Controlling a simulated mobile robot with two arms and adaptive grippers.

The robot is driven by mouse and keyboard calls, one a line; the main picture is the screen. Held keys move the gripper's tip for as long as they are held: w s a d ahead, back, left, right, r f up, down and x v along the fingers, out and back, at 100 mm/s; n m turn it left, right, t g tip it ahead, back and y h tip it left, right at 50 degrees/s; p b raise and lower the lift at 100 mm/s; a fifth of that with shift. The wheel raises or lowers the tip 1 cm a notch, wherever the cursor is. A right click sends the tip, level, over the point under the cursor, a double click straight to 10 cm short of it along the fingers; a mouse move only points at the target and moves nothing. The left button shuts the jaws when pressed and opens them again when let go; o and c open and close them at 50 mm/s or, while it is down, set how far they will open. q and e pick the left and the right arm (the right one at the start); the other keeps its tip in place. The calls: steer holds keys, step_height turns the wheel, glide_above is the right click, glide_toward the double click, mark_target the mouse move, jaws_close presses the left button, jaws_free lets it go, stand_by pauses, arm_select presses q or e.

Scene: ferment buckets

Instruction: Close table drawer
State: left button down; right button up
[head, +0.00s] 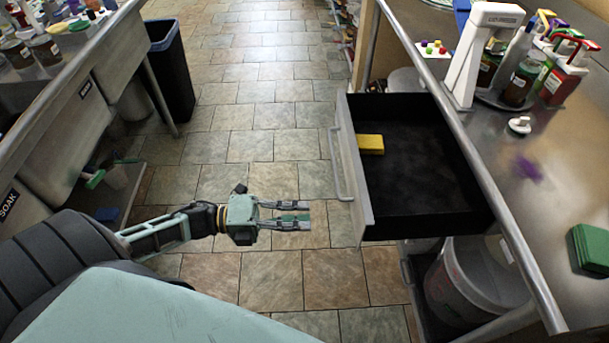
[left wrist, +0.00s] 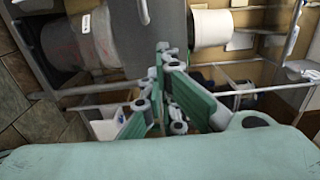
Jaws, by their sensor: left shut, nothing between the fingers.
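The table drawer (head: 420,160) is pulled out from under the steel table on the right in the head view. Its front panel faces left and has a bar handle (head: 340,165). A yellow block (head: 370,144) lies inside it, near the front panel. My left gripper (head: 306,212) is shut and empty over the floor. It is apart from the drawer, to the left of the front panel and a little nearer than the handle. In the left wrist view the gripper (left wrist: 165,85) also shows, with the shelf area behind it. My right gripper is not in view.
The steel table (head: 560,215) on the right carries a white scale stand (head: 477,55), bottles and a green block (head: 590,247). A bucket (head: 470,285) stands below the drawer. Sinks line the left, with a dark bin (head: 172,75). Tiled floor lies clear between.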

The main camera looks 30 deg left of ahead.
mark_target(358, 214)
arm_select(q)
steer(key=x, duration=1.1)
steer(key=shift+a, duration=0.1)
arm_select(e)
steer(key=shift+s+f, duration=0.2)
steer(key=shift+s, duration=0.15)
